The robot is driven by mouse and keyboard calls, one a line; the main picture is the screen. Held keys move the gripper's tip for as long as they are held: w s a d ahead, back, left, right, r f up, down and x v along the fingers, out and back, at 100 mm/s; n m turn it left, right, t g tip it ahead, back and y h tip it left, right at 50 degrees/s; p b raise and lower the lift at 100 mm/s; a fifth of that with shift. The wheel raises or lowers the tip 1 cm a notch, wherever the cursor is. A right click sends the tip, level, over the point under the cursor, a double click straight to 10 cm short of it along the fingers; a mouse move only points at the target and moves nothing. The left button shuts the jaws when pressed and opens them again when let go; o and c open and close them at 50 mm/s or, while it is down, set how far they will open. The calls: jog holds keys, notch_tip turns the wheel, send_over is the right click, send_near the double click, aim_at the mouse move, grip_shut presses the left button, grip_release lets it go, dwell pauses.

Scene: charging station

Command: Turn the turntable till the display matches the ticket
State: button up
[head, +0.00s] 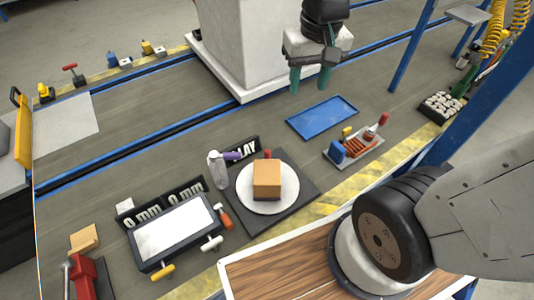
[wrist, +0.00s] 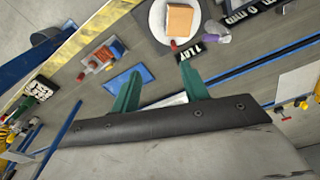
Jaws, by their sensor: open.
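The turntable (head: 246,198) is a white disc on a dark square base in the head view, with a tan box (head: 267,174) on it. A small red part (head: 267,153) shows behind the box. The turntable (wrist: 157,23) is also at the top of the wrist view. A black sign ending in "LAY" (head: 247,148) stands behind it, partly covered. A framed panel (head: 172,230) with a blank white face lies to the left. I cannot make out a ticket for sure. My gripper (head: 309,90) is open and empty, high beyond the blue tray, away from the turntable; its green fingers show in the wrist view (wrist: 159,70).
"0 mm" signs (head: 185,191) stand behind the panel. A grey bottle (head: 218,170) and an orange-handled tool (head: 224,217) are left of the turntable. A blue tray (head: 322,117) and a tool tray (head: 343,155) lie to its right. A white column (head: 240,40) stands behind.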

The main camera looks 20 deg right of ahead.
jog(key=w+f+m, duration=0.1)
jog(key=w+f, duration=0.6)
jog(key=m+g, duration=0.1)
jog(key=m, duration=0.1)
send_over(268, 151)
notch_tip(268, 151, down, 28)
jog(key=shift+r, duration=0.15)
notch_tip(268, 151, down, 8)
jog(key=shift+w+f, duration=0.1)
grip_shut()
jog(key=a+n, duration=0.2)
jog(key=n, duration=0.1)
jog(key=a+n, duration=0.1)
jog(key=a, duration=0.1)
jog(key=shift+w, duration=0.3)
